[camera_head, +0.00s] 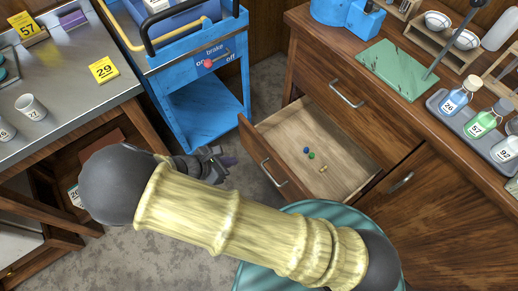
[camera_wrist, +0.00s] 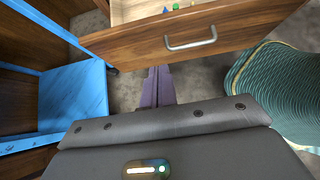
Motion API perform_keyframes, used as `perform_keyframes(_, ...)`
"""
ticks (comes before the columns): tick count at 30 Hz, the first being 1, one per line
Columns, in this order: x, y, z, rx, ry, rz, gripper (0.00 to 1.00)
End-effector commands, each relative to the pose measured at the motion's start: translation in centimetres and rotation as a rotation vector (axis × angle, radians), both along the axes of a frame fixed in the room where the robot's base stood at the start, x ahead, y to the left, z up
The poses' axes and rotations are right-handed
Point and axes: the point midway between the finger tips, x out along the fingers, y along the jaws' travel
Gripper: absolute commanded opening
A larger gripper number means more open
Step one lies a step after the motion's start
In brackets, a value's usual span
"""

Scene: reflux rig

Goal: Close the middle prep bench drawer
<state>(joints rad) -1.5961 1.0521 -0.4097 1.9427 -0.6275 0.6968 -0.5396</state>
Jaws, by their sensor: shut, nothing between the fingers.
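The middle prep bench drawer (camera_head: 330,142) stands pulled out of the wooden prep bench (camera_head: 410,125), with a few small blue, green and yellow items inside. Its front (camera_wrist: 240,30) with a metal bar handle (camera_wrist: 190,38) shows in the wrist view; the handle also shows in the head view (camera_head: 273,172). My gripper (camera_head: 226,162) is to the left of the drawer front in the head view, fingers shut and empty. In the wrist view my fingers (camera_wrist: 157,85) point at the drawer front, below and left of the handle. I cannot tell whether they touch it.
A blue cart (camera_head: 200,110) stands behind and left of my gripper. A steel-topped table (camera_head: 75,75) is at the far left. A ribbed teal object (camera_wrist: 275,90) is right of my gripper in the wrist view. Bottles in a tray (camera_head: 480,125) stand on the bench top.

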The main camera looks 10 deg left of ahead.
Motion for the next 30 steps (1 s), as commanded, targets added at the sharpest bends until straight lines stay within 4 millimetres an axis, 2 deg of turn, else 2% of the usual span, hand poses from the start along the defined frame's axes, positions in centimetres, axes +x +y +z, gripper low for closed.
perform_keyframes(11, 0.5, -0.5, -0.8, 0.001, 0.0, -0.002, 0.0)
perform_keyframes(27, 5.6, -4.9, -6.9, 0.0, 0.0, -0.004, 0.0)
perform_keyframes(30, 6.8, -5.9, -6.8, 0.003, -0.001, -0.006, 0.0)
